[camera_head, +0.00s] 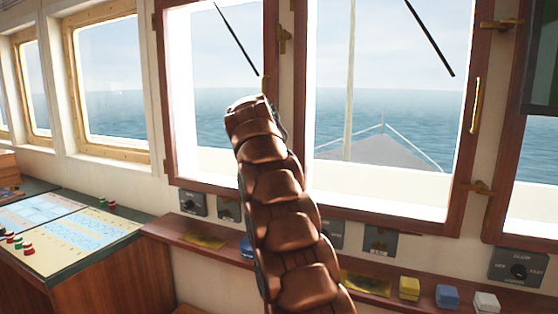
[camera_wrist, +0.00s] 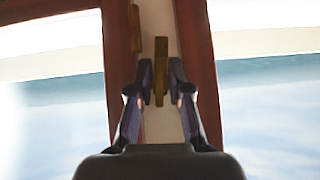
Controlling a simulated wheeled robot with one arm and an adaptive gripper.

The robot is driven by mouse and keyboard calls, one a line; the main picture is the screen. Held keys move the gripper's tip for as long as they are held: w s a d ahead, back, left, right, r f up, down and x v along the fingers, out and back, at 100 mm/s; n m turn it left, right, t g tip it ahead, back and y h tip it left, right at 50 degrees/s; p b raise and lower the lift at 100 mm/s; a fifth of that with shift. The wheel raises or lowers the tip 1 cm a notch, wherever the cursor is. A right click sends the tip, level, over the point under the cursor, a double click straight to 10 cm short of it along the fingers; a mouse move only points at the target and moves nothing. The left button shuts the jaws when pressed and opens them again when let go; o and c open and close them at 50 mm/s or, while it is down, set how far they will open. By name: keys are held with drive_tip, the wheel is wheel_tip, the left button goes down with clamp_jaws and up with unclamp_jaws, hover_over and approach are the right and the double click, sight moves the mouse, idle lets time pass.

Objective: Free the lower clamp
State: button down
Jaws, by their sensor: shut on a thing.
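In the wrist view my gripper (camera_wrist: 160,80) has its two dark fingers on either side of a thin upright brass clamp piece (camera_wrist: 159,72). It is shut on that piece, in the pale wall strip between two dark red-brown window frames. A second brass piece (camera_wrist: 136,28) shows farther up, beside the left frame. In the head view an upper brass clamp (camera_head: 284,40) sits on the post between the left and middle windows. My arm covers the post below it, hiding my gripper and the held clamp piece there.
The left window frame (camera_head: 270,50) and middle window frame (camera_head: 300,60) flank the post. A wooden ledge (camera_head: 200,240) runs below, with a yellow block (camera_head: 409,288), a blue block (camera_head: 447,296) and a white block (camera_head: 486,302). A control console (camera_head: 90,240) stands at left.

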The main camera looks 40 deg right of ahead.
drive_tip(key=shift+p, duration=0.35)
idle(0.3)
drive_tip(key=c, duration=1.1)
unclamp_jaws()
drive_tip(key=shift+g, duration=0.3)
drive_tip(key=shift+v, duration=3.7)
drive_tip(key=shift+a+f, duration=0.1)
drive_tip(key=shift+s+a, duration=0.1)
